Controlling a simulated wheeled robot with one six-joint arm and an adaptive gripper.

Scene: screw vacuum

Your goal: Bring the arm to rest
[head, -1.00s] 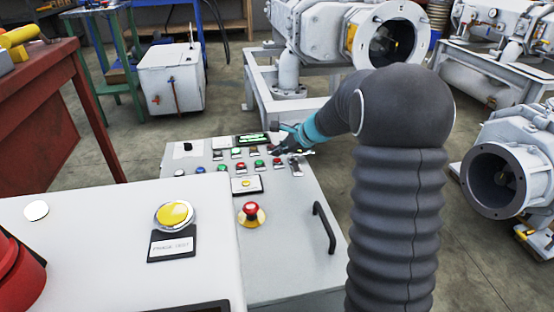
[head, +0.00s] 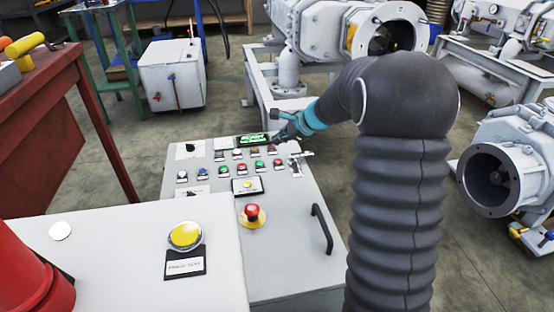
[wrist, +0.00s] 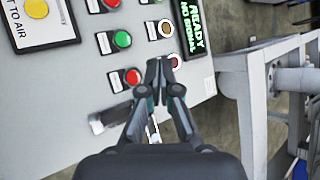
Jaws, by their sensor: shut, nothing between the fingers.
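My gripper (head: 284,134) is at the end of my dark, ribbed arm with a teal wrist band, over the far right part of a grey control panel (head: 285,235). In the wrist view my gripper (wrist: 159,68) has its two dark fingertips together, with nothing between them. Behind the tips lies the panel face, close to a red button (wrist: 133,76) and a lit green display (wrist: 193,28) reading "READY NO SIGNAL". I cannot tell the exact gap to the panel, but no contact shows.
The panel also carries a red mushroom button (head: 252,212) and a black handle (head: 322,229). A white console with a yellow button (head: 185,235) is in front. White pump machinery (head: 330,30) stands behind.

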